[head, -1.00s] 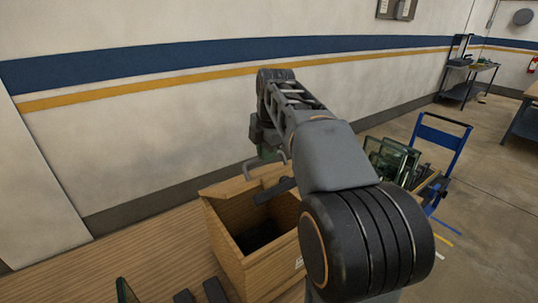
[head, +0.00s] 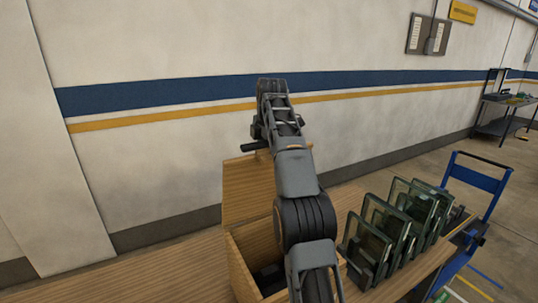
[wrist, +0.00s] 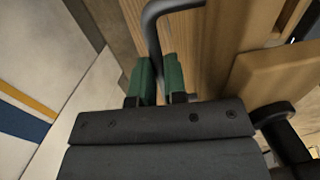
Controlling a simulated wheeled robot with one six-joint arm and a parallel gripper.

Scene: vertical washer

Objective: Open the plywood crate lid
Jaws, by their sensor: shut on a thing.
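The plywood crate (head: 240,266) stands on the wooden surface with its opening facing up and a dark interior. Its lid (head: 246,190) stands raised, about upright, at the back edge of the crate. My arm covers the right part of the lid and crate. In the wrist view, my gripper (wrist: 160,82) has green fingertips closed around the grey bent handle (wrist: 152,35) beside the lid's wood face (wrist: 185,40). In the head view the fingertips are hidden behind my arm.
Several glass panes in dark frames (head: 365,248) stand to the right of the crate. A blue cart (head: 478,180) is beyond them. The wall (head: 170,145) is close behind the crate. A workbench (head: 500,115) stands far right.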

